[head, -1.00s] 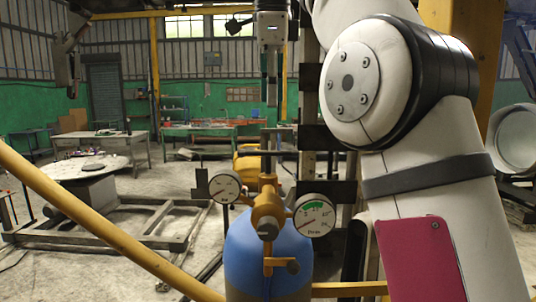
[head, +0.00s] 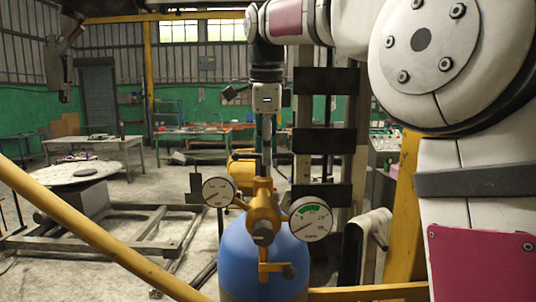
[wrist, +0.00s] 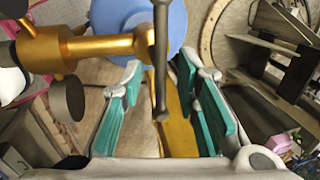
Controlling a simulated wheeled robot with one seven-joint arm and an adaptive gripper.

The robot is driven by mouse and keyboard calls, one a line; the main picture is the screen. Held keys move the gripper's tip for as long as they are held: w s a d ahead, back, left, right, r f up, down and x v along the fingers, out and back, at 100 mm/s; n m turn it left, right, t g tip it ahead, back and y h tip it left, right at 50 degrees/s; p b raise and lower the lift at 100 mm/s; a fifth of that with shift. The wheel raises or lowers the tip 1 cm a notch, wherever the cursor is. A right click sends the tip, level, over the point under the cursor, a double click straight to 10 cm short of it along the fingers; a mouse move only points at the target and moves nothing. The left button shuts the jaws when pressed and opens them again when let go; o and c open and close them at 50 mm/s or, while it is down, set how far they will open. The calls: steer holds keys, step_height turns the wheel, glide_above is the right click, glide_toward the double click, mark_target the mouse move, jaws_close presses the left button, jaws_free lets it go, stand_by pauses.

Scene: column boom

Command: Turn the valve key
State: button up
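A blue gas cylinder (head: 262,270) stands upright, with a brass valve (head: 263,222) on its neck. A left gauge (head: 219,191) and a right gauge (head: 310,219) sit beside the valve. My gripper (head: 266,140) points down just above the valve. In the wrist view my gripper (wrist: 160,68) is open, its teal-padded fingers apart. The valve key (wrist: 161,45), a grey bar with a rounded end, runs through the gap between them. Space shows between the bar and the pads, so I see no grip. In the head view the key is hard to make out.
A yellow sloping rail (head: 90,240) crosses the front left. Dark plates on a post (head: 322,140) stand close behind the right gauge. A round table (head: 85,172) and a metal floor frame (head: 150,225) stand at left.

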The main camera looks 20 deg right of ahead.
steer(key=shift+w+d+f, duration=0.1)
steer(key=shift+w+f, duration=0.1)
steer(key=shift+f, duration=0.75)
jaws_close()
